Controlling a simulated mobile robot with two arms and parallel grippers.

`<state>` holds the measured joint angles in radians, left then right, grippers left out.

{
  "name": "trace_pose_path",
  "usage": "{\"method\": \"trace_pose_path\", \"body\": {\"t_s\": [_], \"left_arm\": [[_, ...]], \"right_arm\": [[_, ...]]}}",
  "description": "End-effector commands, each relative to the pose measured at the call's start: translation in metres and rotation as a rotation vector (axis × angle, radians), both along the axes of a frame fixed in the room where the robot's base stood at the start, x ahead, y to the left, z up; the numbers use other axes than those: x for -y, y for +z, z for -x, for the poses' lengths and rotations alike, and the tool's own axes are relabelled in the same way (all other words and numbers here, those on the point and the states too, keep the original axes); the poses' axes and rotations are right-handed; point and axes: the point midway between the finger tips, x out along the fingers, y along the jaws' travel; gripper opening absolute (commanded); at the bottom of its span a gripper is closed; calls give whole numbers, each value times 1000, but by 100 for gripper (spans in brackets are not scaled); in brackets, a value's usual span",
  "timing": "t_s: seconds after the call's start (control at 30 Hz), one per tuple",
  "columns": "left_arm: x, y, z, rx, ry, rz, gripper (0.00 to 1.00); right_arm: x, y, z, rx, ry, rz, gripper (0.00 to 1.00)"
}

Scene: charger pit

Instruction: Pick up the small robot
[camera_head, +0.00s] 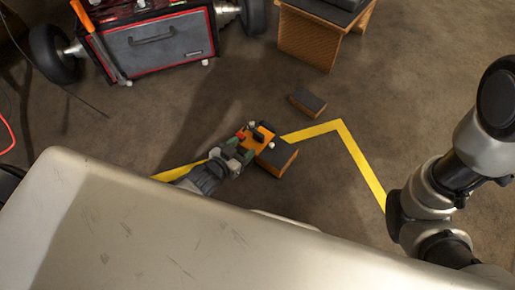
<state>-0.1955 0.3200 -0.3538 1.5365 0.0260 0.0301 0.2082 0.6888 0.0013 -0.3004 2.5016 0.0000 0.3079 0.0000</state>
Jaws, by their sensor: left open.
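The small robot (258,136) is a little orange body with dark, red and white parts, low over the floor near the middle of the head view. My left gripper (239,150) reaches in from the lower left and is open right at the small robot's near-left side. The fingers overlap the small robot in this view, so I cannot tell whether they touch it. My large pale body part hides most of the left arm. On the right, links of my right arm show, but its gripper is not in view.
A dark-topped block with a brown side (278,158) is just right of the small robot. A smaller dark block (307,102) lies beyond it. A yellow floor line (361,165) runs past. A wheeled red-and-grey machine (160,45) and a wooden crate (308,44) stand behind.

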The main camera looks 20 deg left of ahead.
Motion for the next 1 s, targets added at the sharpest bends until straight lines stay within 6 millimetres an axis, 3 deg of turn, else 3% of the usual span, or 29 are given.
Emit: {"method": "trace_pose_path", "body": {"t_s": [0.13, 0.37, 0.7, 1.0], "left_arm": [[8, -11, -22, 1, 0, 0, 57], [14, -14, -36, -1, 0, 1, 57], [28, -23, -73, 0, 1, 0, 57], [30, -21, -80, -3, 0, 0, 57]], "right_arm": [[0, -17, 2, 5, -1, 0, 43], [0, -28, 1, 4, -1, 1, 43], [0, -70, 1, 4, -1, 2, 43], [0, -71, 1, 4, -1, 2, 43]]}}
